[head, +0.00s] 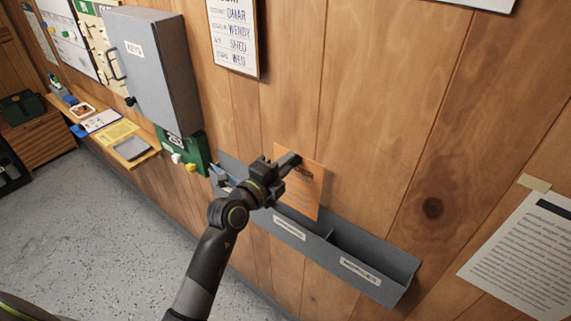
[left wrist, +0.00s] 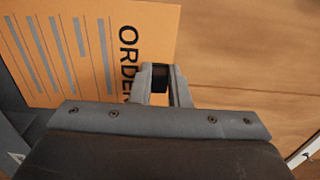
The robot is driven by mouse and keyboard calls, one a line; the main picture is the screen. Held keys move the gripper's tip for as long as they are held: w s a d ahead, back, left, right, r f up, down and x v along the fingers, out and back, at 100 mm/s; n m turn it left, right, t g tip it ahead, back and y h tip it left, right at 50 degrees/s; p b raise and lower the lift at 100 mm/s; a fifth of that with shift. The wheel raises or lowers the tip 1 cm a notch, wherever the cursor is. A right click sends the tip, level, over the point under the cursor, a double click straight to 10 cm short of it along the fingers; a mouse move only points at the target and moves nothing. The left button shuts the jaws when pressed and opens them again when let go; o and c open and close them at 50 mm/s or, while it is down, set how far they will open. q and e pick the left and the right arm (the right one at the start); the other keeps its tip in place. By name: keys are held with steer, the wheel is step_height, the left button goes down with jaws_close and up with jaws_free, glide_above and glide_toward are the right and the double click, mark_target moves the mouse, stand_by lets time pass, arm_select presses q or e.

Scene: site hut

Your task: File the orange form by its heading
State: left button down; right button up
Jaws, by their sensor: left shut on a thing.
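The orange form (head: 306,192) is upright against the wood wall, just over the grey wall rack (head: 378,250). Its heading in the left wrist view (left wrist: 95,50) starts "ORDE"; the gripper covers the rest. My left gripper (head: 290,162) is shut on the form's upper edge; its fingertips also show in the left wrist view (left wrist: 160,80). The form's lower edge overlaps the rack's middle compartment; I cannot tell if it is inside. The middle label (head: 289,229) and right label (head: 360,271) are too small to read surely. My arm hides part of the left compartment. My right gripper is out of view.
A narrow shelf (head: 143,158) holds papers. A name board (head: 233,35) hangs above, and a printed sheet (head: 525,255) hangs at right. The right compartment looks empty.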

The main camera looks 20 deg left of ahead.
mark_target(293, 191)
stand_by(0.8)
arm_select(q)
steer(key=shift+f+b, duration=0.5)
steer(key=shift+f, duration=1.05)
steer(key=shift+w+f+b, duration=0.1)
steer(key=shift+f+b, duration=0.45)
steer(key=shift+f, duration=0.95)
steer(key=shift+f+b, duration=0.75)
steer(key=shift+f, duration=0.8)
steer(key=shift+f+b, duration=0.8)
steer(key=shift+f, duration=0.7)
